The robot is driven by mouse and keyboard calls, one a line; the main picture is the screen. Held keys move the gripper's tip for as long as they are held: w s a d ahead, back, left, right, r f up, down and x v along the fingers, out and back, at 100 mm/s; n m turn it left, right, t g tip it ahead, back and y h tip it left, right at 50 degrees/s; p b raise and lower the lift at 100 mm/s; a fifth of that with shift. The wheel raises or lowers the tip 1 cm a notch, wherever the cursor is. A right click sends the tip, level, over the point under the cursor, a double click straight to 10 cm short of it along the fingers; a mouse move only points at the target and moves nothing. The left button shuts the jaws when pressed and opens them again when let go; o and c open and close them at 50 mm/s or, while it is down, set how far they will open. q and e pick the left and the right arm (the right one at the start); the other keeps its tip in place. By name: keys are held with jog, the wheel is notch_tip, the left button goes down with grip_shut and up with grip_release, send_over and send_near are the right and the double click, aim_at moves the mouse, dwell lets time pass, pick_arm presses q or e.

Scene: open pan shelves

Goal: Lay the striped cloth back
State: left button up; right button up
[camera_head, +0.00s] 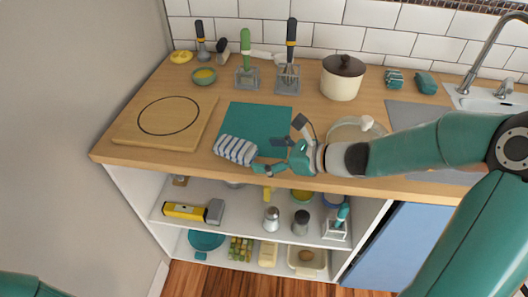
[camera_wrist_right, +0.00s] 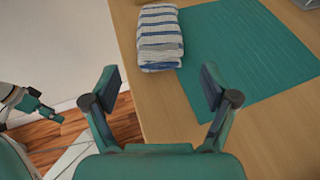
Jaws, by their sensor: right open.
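The striped cloth (camera_head: 235,150), white with blue and grey stripes, lies folded on the wooden counter near its front edge. It lies right beside the left edge of the teal mat (camera_head: 257,119). In the right wrist view the cloth (camera_wrist_right: 160,38) shows ahead of the fingers, with the mat (camera_wrist_right: 250,50) to its right. My right gripper (camera_head: 281,147) is open and empty, just right of the cloth over the mat's front part. Its spread fingers (camera_wrist_right: 160,85) are short of the cloth. A small part of what seems my left gripper (camera_wrist_right: 30,105) shows at the left.
A round-marked wooden board (camera_head: 168,117) lies left of the cloth. Utensil holders (camera_head: 247,77) and a cream pot (camera_head: 341,82) stand behind the mat. A lidded pan (camera_head: 350,131) is right of my right gripper. Open shelves (camera_head: 250,203) with several items lie below.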

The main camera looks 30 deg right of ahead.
jog(key=shift+p+v, duration=0.45)
jog(key=shift+v, duration=0.7)
jog(key=shift+s+d+r, duration=0.25)
jog(key=shift+s+d, duration=0.15)
jog(key=v, duration=1)
jog(key=shift+s+d, duration=0.15)
jog(key=shift+s, duration=0.15)
jog(key=shift+r, duration=0.1)
